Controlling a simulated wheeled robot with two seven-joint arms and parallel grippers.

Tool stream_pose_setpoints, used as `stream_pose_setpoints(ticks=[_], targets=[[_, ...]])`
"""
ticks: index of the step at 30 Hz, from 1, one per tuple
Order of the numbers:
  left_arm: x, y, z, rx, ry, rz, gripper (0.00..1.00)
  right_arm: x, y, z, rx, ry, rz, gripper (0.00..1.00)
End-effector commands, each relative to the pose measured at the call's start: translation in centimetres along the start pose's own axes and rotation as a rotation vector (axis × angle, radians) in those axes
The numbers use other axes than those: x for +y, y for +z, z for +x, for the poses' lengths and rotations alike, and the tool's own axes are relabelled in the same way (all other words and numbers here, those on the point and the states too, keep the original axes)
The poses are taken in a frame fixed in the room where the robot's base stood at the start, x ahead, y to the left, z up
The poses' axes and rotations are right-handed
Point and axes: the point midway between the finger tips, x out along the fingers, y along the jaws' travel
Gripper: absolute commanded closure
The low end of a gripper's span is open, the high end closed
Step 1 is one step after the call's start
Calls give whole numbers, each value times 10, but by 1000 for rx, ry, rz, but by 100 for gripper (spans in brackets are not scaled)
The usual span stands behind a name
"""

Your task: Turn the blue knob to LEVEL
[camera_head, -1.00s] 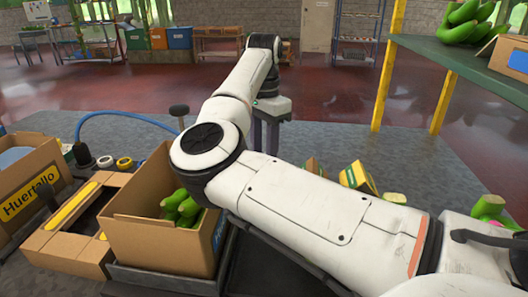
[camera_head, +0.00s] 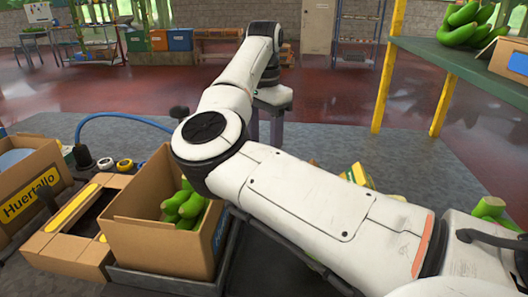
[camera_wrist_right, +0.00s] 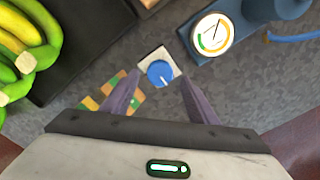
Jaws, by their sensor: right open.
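The blue knob (camera_wrist_right: 160,72) sits on a pale square plate (camera_wrist_right: 148,54) in the right wrist view, with a white pointer mark toward the lower right. My right gripper (camera_wrist_right: 158,86) is open, its two purple fingers on either side of the knob in the picture. I cannot tell whether they touch it. In the head view my right gripper (camera_head: 268,122) points down beyond my arm, its fingertips and the knob hidden. A round gauge (camera_wrist_right: 212,34) with a green and yellow arc is at the upper right in the wrist view. My left gripper is not in view.
Green and yellow bananas (camera_wrist_right: 22,45) lie on a dark surface at the wrist view's left. Coloured squares (camera_wrist_right: 128,102) show partly behind a finger. In the head view a cardboard box (camera_head: 160,245) holds green bananas, and a blue hose (camera_head: 120,115) curves over the grey surface.

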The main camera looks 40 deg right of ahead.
Motion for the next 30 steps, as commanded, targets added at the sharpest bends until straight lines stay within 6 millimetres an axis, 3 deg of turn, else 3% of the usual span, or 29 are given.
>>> stream_pose_setpoints(ticks=[6,12,30], targets=[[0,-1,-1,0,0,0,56,-1,0,-46,0,-4,-2,46],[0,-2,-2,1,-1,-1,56,0,0,-71,1,-1,-1,46],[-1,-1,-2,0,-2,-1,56,0,0,-77,0,0,-1,46]])
